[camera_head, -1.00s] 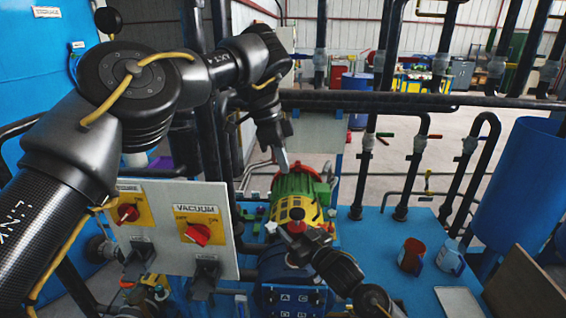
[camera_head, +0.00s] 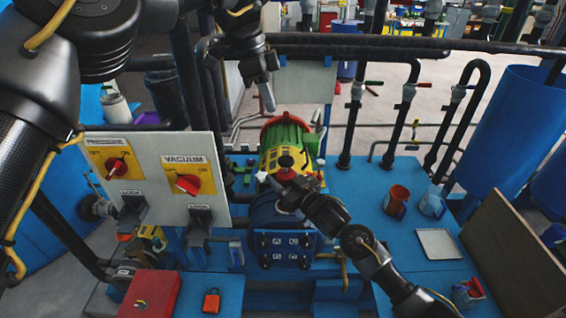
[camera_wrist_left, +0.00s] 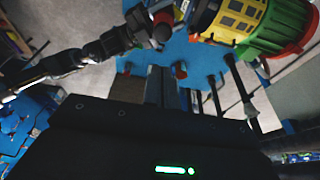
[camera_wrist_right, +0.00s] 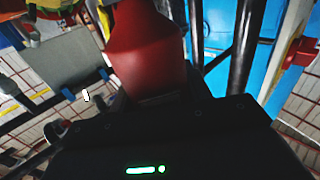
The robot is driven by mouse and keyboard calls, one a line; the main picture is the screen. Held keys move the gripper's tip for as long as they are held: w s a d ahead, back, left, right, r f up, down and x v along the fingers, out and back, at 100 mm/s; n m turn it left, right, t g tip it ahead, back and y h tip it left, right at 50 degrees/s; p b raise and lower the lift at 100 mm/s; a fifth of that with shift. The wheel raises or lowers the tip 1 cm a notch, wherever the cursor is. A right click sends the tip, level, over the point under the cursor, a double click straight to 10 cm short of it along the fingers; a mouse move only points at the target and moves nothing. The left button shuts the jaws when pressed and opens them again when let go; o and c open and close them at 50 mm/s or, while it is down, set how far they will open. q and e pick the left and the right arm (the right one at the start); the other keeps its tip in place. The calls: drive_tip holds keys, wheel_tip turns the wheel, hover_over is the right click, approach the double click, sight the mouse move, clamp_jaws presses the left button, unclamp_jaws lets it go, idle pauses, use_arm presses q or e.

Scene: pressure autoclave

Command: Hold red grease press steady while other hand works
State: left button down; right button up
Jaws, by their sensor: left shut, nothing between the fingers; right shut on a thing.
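A panel with red vacuum and pressure knobs (camera_head: 155,180) stands left of the machine. A red box (camera_head: 150,293) and orange padlock (camera_head: 211,301) are in front. Black pipes (camera_head: 360,40) cross behind.

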sight(282, 160)
use_arm(q)
drive_tip(key=shift+f, duration=0.1)
drive_tip(key=x, duration=1.2)
drive_tip(key=shift+a+f, duration=0.3)
drive_tip(key=shift+f, duration=0.7)
drive_tip(key=shift+f, duration=1.4)
drive_tip(key=shift+r, duration=0.45)
drive_tip(key=d+v, duration=0.1)
drive_tip(key=v, duration=1.2)
drive_tip(key=shift+r, duration=0.3)
